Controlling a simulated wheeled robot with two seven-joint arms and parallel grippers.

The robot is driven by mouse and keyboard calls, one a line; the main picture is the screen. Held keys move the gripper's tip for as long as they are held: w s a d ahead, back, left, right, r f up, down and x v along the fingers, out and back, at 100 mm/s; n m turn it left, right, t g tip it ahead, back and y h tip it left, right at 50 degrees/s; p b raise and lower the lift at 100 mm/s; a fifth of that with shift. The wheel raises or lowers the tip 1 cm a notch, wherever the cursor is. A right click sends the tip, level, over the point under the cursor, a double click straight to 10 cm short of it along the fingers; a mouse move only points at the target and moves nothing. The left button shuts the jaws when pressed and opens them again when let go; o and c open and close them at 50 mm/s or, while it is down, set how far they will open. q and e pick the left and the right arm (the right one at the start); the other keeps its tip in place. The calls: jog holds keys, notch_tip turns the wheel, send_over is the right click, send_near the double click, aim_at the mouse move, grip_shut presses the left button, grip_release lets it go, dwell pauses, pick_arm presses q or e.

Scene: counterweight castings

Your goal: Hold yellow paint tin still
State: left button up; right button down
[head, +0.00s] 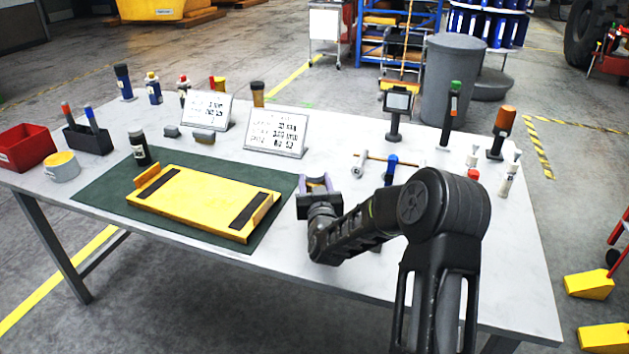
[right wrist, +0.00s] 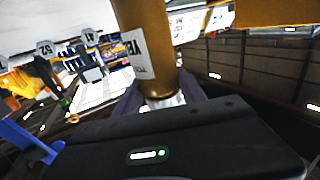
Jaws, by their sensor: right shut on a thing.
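The yellow paint tin (head: 61,167), a short pale tin with a yellow top, stands upright at the left end of the table in the head view. No gripper is near it. My right gripper (head: 318,184) is at the table's middle, just right of the green mat. In the right wrist view a mustard-yellow cylinder (right wrist: 145,40) with a white label, partly reading "YEL", is between its fingers, and the gripper is shut on it. The cylinder is hardly visible in the head view. My left gripper is not in view.
A yellow casting (head: 195,200) lies on the green mat (head: 100,190). A red bin (head: 25,147) and a dark marker holder (head: 88,140) stand close to the tin. Two sign plates (head: 277,132), several bottles and upright tools line the back. The front right table is clear.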

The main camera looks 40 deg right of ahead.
jog(key=shift+r, duration=0.1)
jog(key=c, duration=0.7)
grip_release()
jog(key=shift+s+a, duration=0.2)
jog(key=shift+s, duration=0.05)
jog(key=b+v, duration=0.2)
jog(key=v, duration=0.9)
jog(key=shift+s+a, duration=0.1)
jog(key=shift+s, duration=0.1)
